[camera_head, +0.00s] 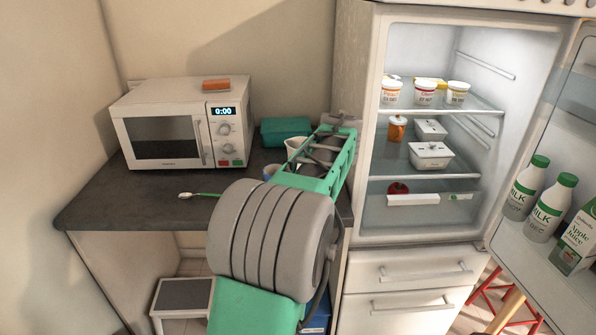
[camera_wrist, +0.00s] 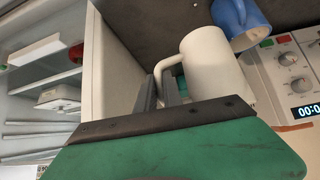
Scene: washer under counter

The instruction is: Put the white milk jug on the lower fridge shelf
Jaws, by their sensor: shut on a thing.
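The white milk jug (camera_wrist: 214,70) fills the middle of the wrist view, its handle towards my gripper (camera_wrist: 166,92). My gripper is shut on the handle; the dark fingers sit around it. In the head view the jug (camera_head: 294,146) shows only partly over the counter, behind my arm, which hides the gripper there. I cannot tell whether the jug touches the counter. The fridge stands open at the right. Its lower shelf (camera_head: 460,176) holds two white lidded tubs (camera_head: 431,156) and an orange jar (camera_head: 397,129); there is bare space at its front left.
A blue mug (camera_wrist: 240,18) stands beside the jug. A teal box (camera_head: 285,131) is behind, a microwave (camera_head: 180,125) at the left. The open fridge door (camera_head: 535,258) holds milk bottles (camera_head: 550,208) and a juice carton. Yogurt cups (camera_head: 425,92) stand on the upper shelf.

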